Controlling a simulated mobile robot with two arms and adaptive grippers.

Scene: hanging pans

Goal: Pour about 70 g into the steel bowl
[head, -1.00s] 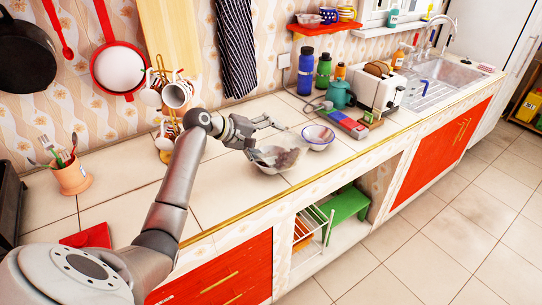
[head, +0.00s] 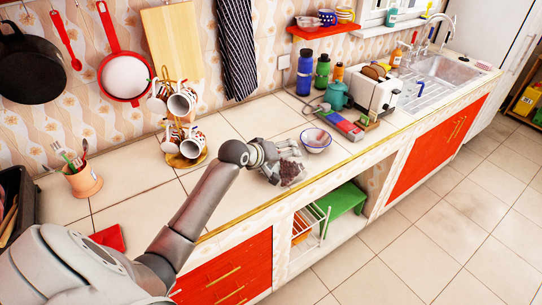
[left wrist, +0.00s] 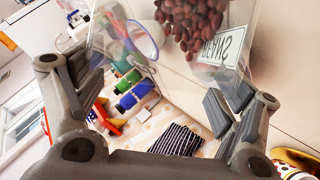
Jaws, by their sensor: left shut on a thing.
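My left gripper (head: 286,151) is shut on a clear container of dark brown beans (head: 290,172), above the counter near its front edge. In the left wrist view the container's clear wall (left wrist: 235,75) spans between the fingers of my left gripper (left wrist: 158,82). It carries a white label reading BEANS backwards, and the beans (left wrist: 190,25) gather near the top of the picture. A small bowl with a blue rim (head: 316,141) stands on the counter just right of the gripper; I cannot tell if it is steel. My right gripper is not in view.
A mug rack (head: 186,145) and utensil pot (head: 84,182) stand left. The counter between them is clear.

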